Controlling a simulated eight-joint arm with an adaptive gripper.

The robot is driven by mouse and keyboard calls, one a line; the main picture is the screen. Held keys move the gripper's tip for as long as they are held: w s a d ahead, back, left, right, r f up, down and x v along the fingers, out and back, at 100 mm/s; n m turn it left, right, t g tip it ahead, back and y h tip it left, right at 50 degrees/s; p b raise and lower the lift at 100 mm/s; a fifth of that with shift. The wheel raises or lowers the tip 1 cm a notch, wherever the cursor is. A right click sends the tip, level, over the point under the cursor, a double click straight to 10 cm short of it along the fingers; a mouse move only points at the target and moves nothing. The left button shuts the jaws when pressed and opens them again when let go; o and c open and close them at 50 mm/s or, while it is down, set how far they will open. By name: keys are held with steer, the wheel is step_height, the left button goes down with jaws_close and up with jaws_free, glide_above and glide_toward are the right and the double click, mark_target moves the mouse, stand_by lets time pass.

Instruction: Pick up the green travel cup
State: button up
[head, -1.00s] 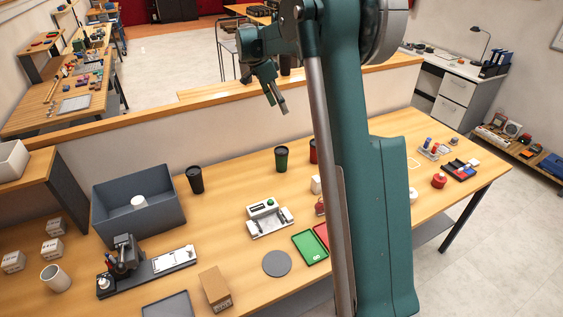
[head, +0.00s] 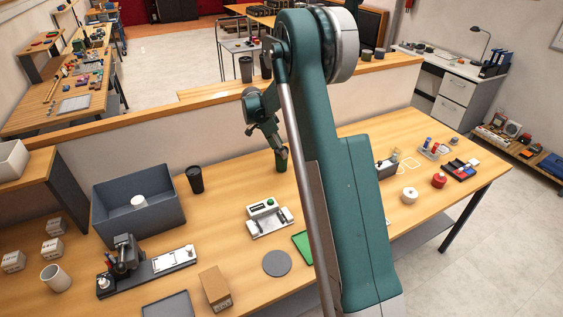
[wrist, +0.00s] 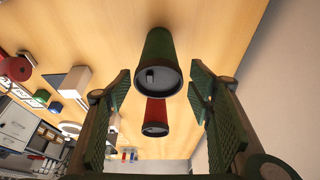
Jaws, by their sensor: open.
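The green travel cup (head: 281,164) stands upright on the wooden table, partly hidden behind my gripper in the head view. In the wrist view the green cup (wrist: 158,52) shows its dark lid, framed between the finger tips. My gripper (head: 280,150) is just above or in front of the cup's top. In the wrist view my gripper (wrist: 160,74) is open, with a visible gap on either side of the cup and nothing held.
A red cup (wrist: 155,116) shows beyond the green one in the wrist view. A black cup (head: 195,180) stands to the left, beside a grey bin (head: 160,222). A white device (head: 268,219) sits in front. Bare table lies between the black and green cups.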

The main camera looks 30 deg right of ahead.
stand_by(0.3)
steer(key=shift+x, duration=1.3)
steer(key=shift+x, duration=2.6)
steer(key=shift+s, duration=0.1)
steer(key=shift+c, duration=0.3)
steer(key=c, duration=0.6)
